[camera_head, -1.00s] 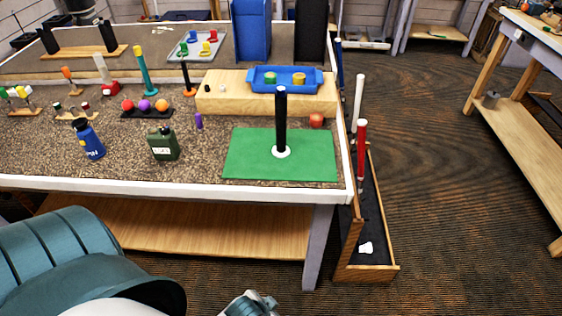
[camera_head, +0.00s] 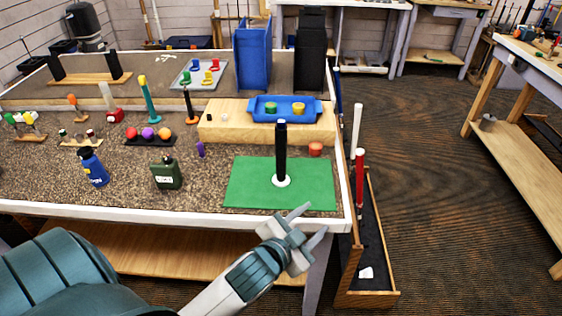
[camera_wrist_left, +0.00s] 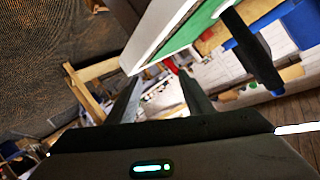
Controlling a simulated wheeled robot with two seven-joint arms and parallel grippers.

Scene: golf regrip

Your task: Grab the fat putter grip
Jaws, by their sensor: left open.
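The fat putter grip appears to be the thick black cylinder (camera_head: 281,152). It stands upright in a white round base (camera_head: 281,181) on the green mat (camera_head: 240,185), near the table's front right corner. In the left wrist view the black grip (camera_wrist_left: 252,50) shows tilted at the upper right. My left gripper (camera_head: 314,221) is open and empty by the table's front edge. It is below and to the right of the grip in the head view, apart from it. My right gripper is out of view.
A wooden block (camera_head: 222,120) with a blue tray (camera_head: 285,118) stands behind the mat. An orange-red object (camera_head: 315,149) sits beside the block. A green canister (camera_head: 167,173) and blue bottle (camera_head: 93,167) stand left. A floor rack (camera_head: 372,298) holds red-gripped and white-gripped clubs at right.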

